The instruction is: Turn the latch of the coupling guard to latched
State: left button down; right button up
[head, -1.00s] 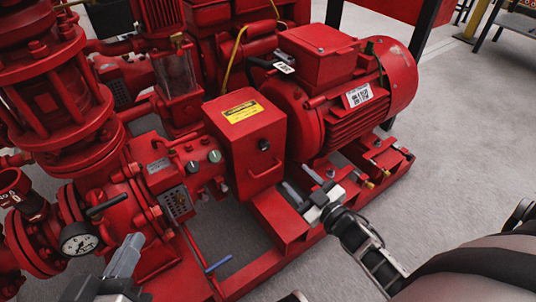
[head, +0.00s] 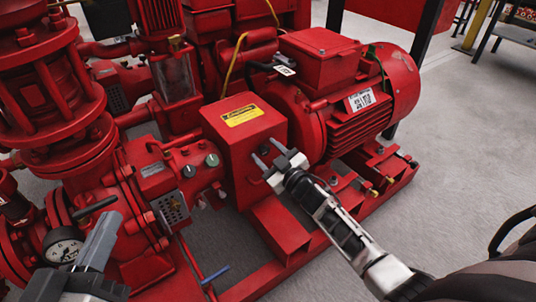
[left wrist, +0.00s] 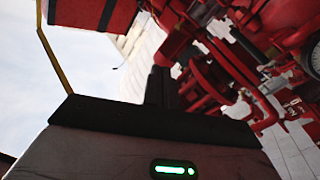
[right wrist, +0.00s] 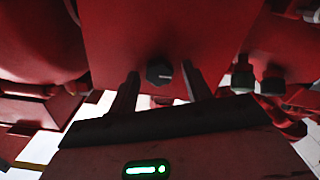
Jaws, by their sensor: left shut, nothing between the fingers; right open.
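The coupling guard (head: 232,158) is a red box with a yellow label (head: 243,115) in the middle of the head view. Its latch, a small dark round knob (right wrist: 159,72), shows on the guard's red face in the right wrist view. My right gripper (head: 266,152) is open in front of that face. In the right wrist view its fingers (right wrist: 160,88) stand either side of the knob, with no clear contact. The knob's mark looks roughly horizontal. My left gripper (head: 103,238) is shut and empty at the lower left, away from the guard.
The red motor (head: 345,90) stands right of the guard. A pump casing with a pressure gauge (head: 64,251) and two dark selector knobs (head: 201,166) are on the left. The guard's lower handle is hidden behind my right gripper.

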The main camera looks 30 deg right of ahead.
jog(key=c, duration=1)
